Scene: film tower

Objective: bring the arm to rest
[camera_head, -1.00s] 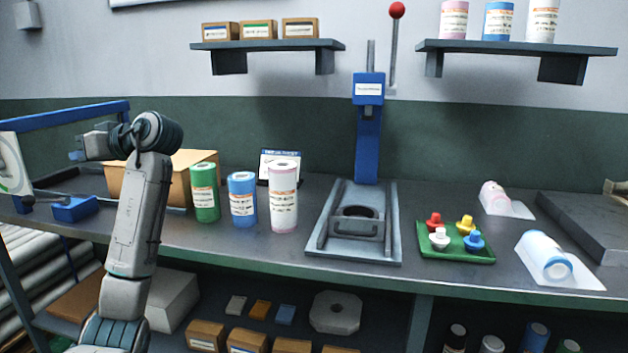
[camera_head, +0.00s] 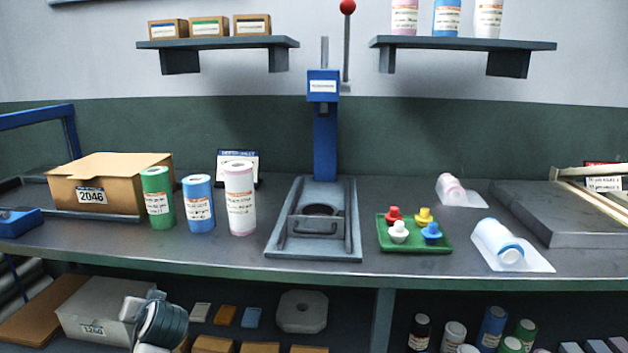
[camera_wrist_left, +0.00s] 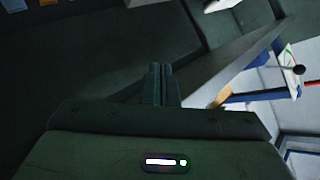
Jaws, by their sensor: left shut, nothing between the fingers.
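My left gripper (camera_wrist_left: 162,85) shows in the left wrist view with its two dark fingers together and nothing between them. It is in front of dark surfaces, and I see no contact with anything. In the head view only a part of my left arm shows, low at the bottom left in front of the lower shelf, below the bench edge. The left fingertips cannot be made out there. My right gripper is in neither view.
The bench (camera_head: 320,268) carries a cardboard box (camera_head: 115,172), green (camera_head: 157,200), blue (camera_head: 198,205) and white-pink (camera_head: 240,205) canisters, a blue press (camera_head: 325,140), a green tray (camera_head: 412,245) of coloured pieces and a white-blue roll (camera_head: 497,243). White box (camera_head: 90,305) stands on the lower shelf, near my arm.

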